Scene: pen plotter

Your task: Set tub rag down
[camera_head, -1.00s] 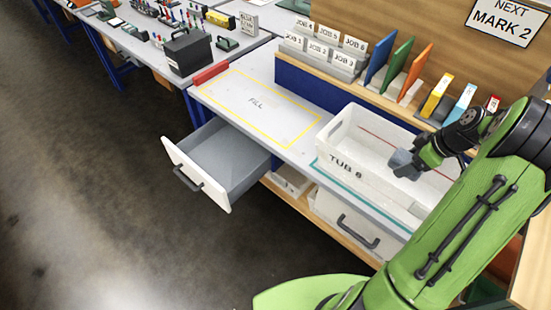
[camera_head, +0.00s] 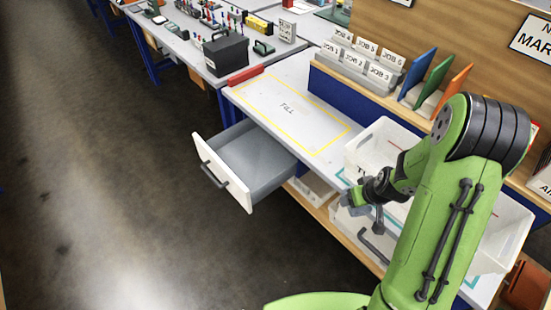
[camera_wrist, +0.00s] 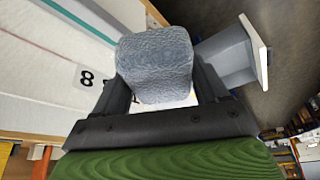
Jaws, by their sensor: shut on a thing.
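My gripper (camera_head: 364,197) is shut on the grey-blue rag (camera_wrist: 156,62). In the wrist view the rag is a folded, wrinkled bundle between the two dark fingers. In the head view my gripper and arm are in front of the white tub (camera_head: 372,145), at its front left side, and the rag is small and partly hidden there. The tub stands on the bench, and my arm covers much of it.
An open grey drawer (camera_head: 256,158) with a white front sticks out to the left of my gripper. The yellow-outlined FILL area (camera_head: 290,112) on the bench is clear. Job card holders (camera_head: 362,62) and coloured folders (camera_head: 437,75) stand behind. Open floor lies to the left.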

